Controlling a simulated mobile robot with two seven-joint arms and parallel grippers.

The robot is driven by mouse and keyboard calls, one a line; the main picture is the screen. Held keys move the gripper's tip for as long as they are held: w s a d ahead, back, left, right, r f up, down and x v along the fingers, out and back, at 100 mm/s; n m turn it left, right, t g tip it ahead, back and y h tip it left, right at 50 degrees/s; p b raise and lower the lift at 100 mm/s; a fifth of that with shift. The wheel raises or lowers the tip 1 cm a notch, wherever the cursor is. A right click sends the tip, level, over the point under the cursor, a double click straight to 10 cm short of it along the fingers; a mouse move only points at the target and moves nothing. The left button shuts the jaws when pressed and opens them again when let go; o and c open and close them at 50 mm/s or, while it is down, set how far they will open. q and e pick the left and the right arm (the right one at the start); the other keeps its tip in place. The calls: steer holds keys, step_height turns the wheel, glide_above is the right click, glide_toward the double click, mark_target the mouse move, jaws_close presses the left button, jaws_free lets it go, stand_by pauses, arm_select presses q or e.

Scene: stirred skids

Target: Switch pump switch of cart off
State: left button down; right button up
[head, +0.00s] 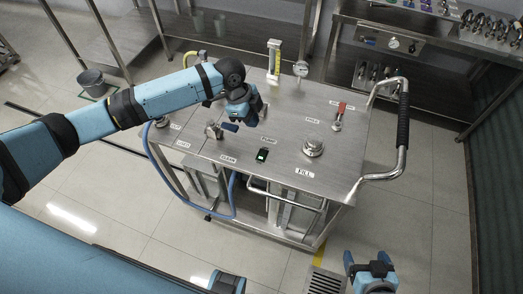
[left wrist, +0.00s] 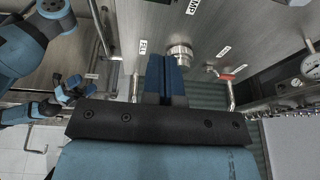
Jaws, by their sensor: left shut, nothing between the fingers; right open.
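The cart (head: 285,122) is a steel trolley with a flat, labelled top. Its pump switch (head: 262,155) is a small black box with a green patch, near the front edge below the pump label; I cannot make out its lever position. My left gripper (head: 252,120) is shut and empty, above the cart top, behind and left of the switch, apart from it. In the left wrist view its blue fingers (left wrist: 165,80) are together, and the switch is not visible there. My right gripper (head: 367,260) is open and empty, low in front of the cart's right corner.
A blue hose (head: 233,190) hangs in front. A bucket (head: 92,82) stands far left.

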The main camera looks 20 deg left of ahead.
arm_select(q)
steer(key=p, duration=0.1)
glide_toward(264, 152)
steer(key=x, duration=0.5)
steer(key=shift+d+f, duration=0.3)
steer(key=shift+d, duration=0.05)
steer(key=shift+f, duration=0.6)
arm_select(e)
steer(key=shift+r, duration=0.3)
arm_select(q)
steer(key=shift+w+f, duration=0.25)
steer(key=shift+f, duration=0.25)
steer(key=shift+s+r, duration=0.1)
steer(key=shift+r, duration=0.05)
arm_select(e)
steer(key=shift+f, duration=0.15)
arm_select(q)
steer(key=shift+s, duration=0.1)
